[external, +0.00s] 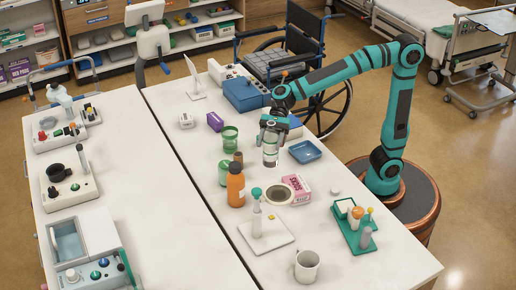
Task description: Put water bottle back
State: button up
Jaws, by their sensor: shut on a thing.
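My gripper (271,132) is over the middle of the right-hand table, pointing down. It is shut on a clear, greyish cylinder that looks like the water bottle (270,153). The bottle is upright below the fingers; its top is hidden by the gripper. I cannot tell for sure whether its bottom touches the table. A round dark-centred disc with a pale rim (278,194) lies on the table in front of it, beside a pink and white box (297,188).
An orange bottle (236,188) and green cups (230,140) stand left of the gripper. A blue tray (305,152) lies to the right. A white stand (266,232), a mug (307,266) and a green rack (354,226) are nearer. The table's front left is clear.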

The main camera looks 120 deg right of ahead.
aim_at(269, 152)
jog(key=shift+f, duration=2.2)
jog(key=o, duration=1.2)
jog(key=shift+c, duration=0.2)
jog(key=v, duration=1.2)
